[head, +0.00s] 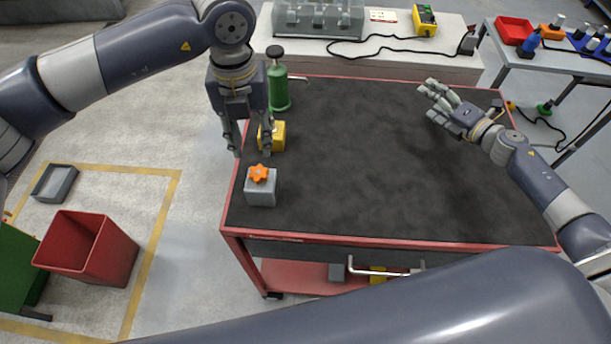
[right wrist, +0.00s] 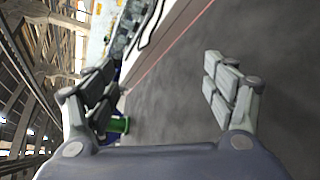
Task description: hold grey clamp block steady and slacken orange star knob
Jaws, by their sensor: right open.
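The grey clamp block (head: 261,190) stands near the front left corner of the dark-topped red cart. The orange star knob (head: 259,173) sits on top of it. My left gripper (head: 251,150) points down behind the block, over the cart's left edge, with its fingers spread. It is apart from the block and the knob. My right gripper (head: 431,98) is open and empty over the back right of the cart, far from the block. In the right wrist view its spread fingers (right wrist: 165,95) have nothing between them. The block is out of that view.
A yellow block (head: 278,135) stands beside my left gripper's fingers. A green bottle (head: 279,92) with a dark top stands at the cart's back left corner. The middle of the cart top (head: 360,160) is clear. A red bin (head: 88,248) stands on the floor at left.

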